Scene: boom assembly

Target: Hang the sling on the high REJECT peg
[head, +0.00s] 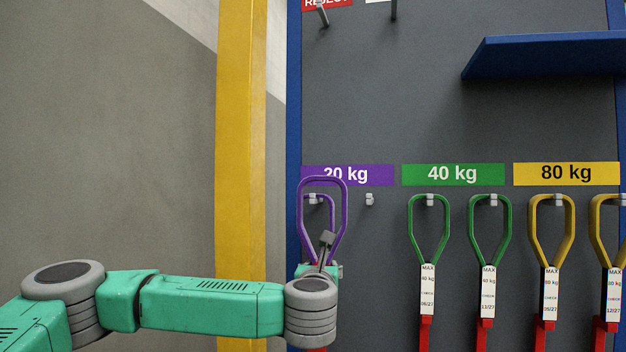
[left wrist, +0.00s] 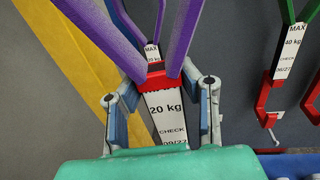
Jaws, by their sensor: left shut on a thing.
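My left gripper (head: 320,269) is shut on a purple 20 kg sling (head: 346,205), held upright by its tag in front of the board. In the left wrist view the gripper (left wrist: 163,98) has its fingers either side of the sling's white tag (left wrist: 165,112), below the purple loop (left wrist: 185,40). The REJECT peg (head: 322,15) is high at the board's left, under the red REJECT label (head: 327,3). It looks empty. My right gripper is not in view.
Another purple sling (left wrist: 152,48) is behind the held one. The second 20 kg peg (head: 369,199) is bare. Green slings (head: 428,230) and yellow slings (head: 551,230) hang to the right. A blue shelf (head: 550,55) juts out upper right. A yellow post (head: 241,150) stands left.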

